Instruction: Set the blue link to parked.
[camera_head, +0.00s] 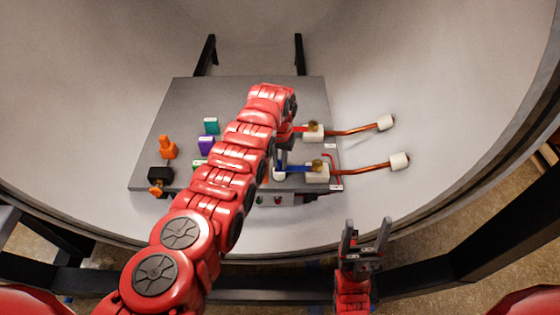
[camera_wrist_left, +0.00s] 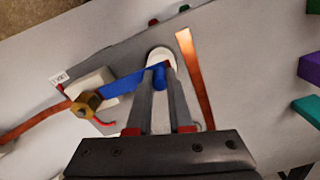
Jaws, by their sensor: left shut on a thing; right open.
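The blue link (camera_head: 296,169) is a flat blue bar on the grey plate in the head view. One end lies at a white block with a brass nut (camera_head: 317,165); the other end reaches a white round post (camera_head: 279,175). In the left wrist view the blue link (camera_wrist_left: 124,85) runs from the brass nut (camera_wrist_left: 86,103) to my left gripper (camera_wrist_left: 159,76). My left gripper is shut on the link's end, beside the white round post (camera_wrist_left: 160,55). My right gripper (camera_head: 366,226) is open and empty, in front of the plate.
A red link (camera_head: 300,129) with another brass nut (camera_head: 313,127) lies behind the blue one. Copper rods with white ends (camera_head: 386,123) stick out to the right. Teal (camera_head: 211,126), purple (camera_head: 206,145) and orange (camera_head: 168,149) pieces stand on the left of the plate (camera_head: 185,95). My left arm hides the plate's middle.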

